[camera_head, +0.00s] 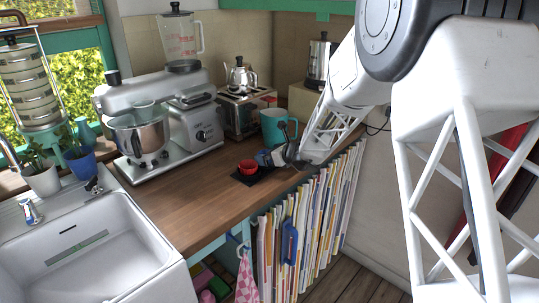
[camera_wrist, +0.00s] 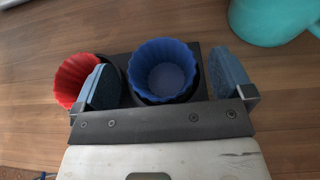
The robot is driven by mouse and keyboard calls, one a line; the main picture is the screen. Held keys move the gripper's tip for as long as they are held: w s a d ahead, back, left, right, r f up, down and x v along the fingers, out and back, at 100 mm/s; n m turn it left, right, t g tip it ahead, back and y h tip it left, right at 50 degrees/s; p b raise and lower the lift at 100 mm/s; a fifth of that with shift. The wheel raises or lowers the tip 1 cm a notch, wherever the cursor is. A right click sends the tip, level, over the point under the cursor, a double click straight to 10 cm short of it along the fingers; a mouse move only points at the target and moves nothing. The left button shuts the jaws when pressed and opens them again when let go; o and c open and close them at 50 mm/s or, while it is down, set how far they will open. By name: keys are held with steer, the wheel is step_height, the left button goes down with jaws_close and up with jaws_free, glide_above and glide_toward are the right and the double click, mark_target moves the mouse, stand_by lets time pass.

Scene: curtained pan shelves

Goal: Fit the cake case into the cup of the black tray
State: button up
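The black tray (camera_wrist: 222,108) lies on the wooden counter, and its dark edge also shows in the head view (camera_head: 247,179). A blue fluted cake case (camera_wrist: 165,72) stands upright between my fingers, with a dark cup rim showing around its lower part, so it appears to sit in that cup. A red fluted case (camera_wrist: 72,80) is at the tray's left, outside my left finger; it also shows in the head view (camera_head: 248,165). My gripper (camera_wrist: 166,82) is open, with blue-grey pads either side of the blue case and narrow gaps showing. My fingers partly hide the red case.
A teal mug (camera_wrist: 268,22) stands just beyond the tray at the right; it also shows in the head view (camera_head: 279,128). A stand mixer (camera_head: 160,120) and a toaster (camera_head: 246,110) stand farther back. The counter (camera_head: 195,205) left of the tray is clear.

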steer(key=shift+v, duration=3.9)
steer(key=shift+s+r, duration=0.1)
steer(key=shift+r, duration=0.05)
steer(key=s+r+n+g+h, duration=0.1)
steer(key=s+r+n+g, duration=0.35)
steer(key=s, duration=0.75)
steer(key=s+r+n+g+h, duration=0.1)
steer(key=s+r+n, duration=0.4)
steer(key=s+n, duration=0.6)
steer(key=s+d+n+h, duration=0.4)
steer(key=s+d+n, duration=0.1)
steer(key=s, duration=0.7)
steer(key=s+d+n+g+h, duration=0.1)
steer(key=s+d+n+h, duration=0.3)
steer(key=s, duration=0.9)
steer(key=shift+s+d+r+n, duration=0.25)
steer(key=shift+d+r+n, duration=0.2)
steer(key=shift+d+n, duration=0.45)
